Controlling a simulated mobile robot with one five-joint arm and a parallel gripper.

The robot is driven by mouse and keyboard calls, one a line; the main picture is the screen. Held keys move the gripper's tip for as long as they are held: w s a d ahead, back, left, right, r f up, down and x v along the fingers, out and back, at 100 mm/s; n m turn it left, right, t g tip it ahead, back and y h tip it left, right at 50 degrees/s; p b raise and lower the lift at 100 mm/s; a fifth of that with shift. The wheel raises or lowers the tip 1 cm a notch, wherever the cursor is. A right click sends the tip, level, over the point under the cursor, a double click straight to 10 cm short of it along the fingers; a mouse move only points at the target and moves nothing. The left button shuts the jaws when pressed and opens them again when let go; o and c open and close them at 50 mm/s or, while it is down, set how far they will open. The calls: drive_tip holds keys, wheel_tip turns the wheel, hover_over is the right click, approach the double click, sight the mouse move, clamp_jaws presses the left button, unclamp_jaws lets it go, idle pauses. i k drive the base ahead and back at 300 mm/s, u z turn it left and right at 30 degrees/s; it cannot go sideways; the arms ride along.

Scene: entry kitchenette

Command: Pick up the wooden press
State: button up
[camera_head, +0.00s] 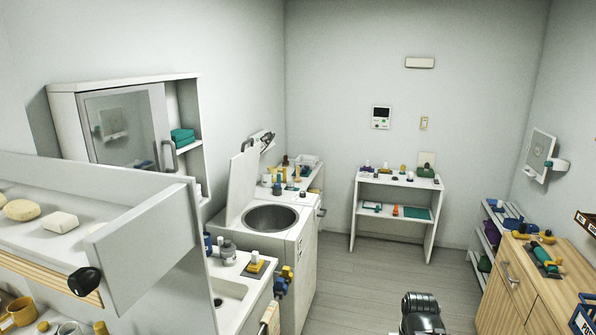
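I cannot pick out a wooden press for certain; the small items are too far off to name. Several bottles and small objects (288,177) stand on the surface behind the open top-loading washer (271,218). More small items stand on the white shelf table (398,181) at the back wall. A yellow and dark object (255,264) sits beside the sink. A grey and black part of my arm shows at the bottom edge, right of centre. My gripper's fingers do not show, and nothing held is visible.
A wooden cabinet (513,279) with tools on top stands at the right, near a low shelf (484,238). The grey floor (365,278) between is clear.

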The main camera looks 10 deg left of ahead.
sight(297, 180)
drive_tip(key=z, duration=0.05)
drive_tip(key=i, duration=7.25)
drive_tip(key=u, duration=5)
drive_tip(key=i, duration=0.1)
drive_tip(key=z, duration=0.4)
